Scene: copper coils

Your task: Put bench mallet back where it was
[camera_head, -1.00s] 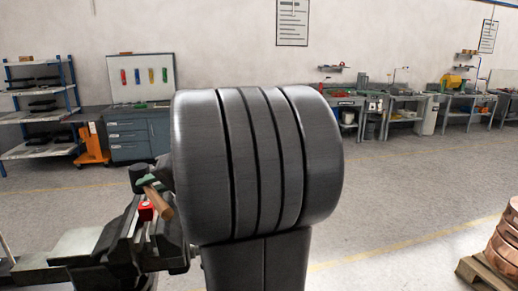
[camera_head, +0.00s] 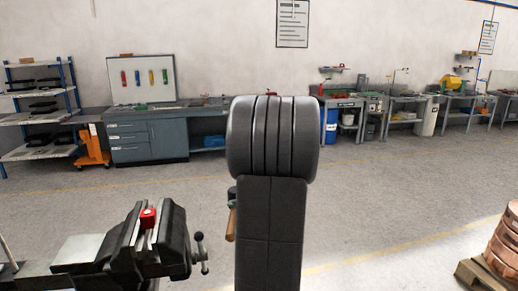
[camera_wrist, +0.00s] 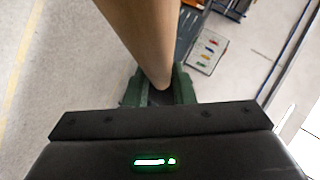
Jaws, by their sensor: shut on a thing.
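The bench mallet's light wooden handle (camera_wrist: 145,40) runs up from between the green fingers of my gripper (camera_wrist: 159,88) in the wrist view. The gripper is shut on it. In the head view, a short piece of the handle (camera_head: 231,222) and a bit of green finger show at the left edge of my dark arm. My arm hides the rest of the gripper and mallet, and the mallet's head is not visible in either view. The mallet is off the floor, to the right of the black vise (camera_head: 126,250), apart from it in the picture.
A red object (camera_head: 148,218) sits on the vise at front left. A grey workbench (camera_head: 150,138) with a tool board (camera_head: 141,80) stands by the back wall, with shelves (camera_head: 38,105) and an orange cart (camera_head: 94,146) left. Copper coils (camera_head: 505,245) on a pallet are at right. Open floor lies between.

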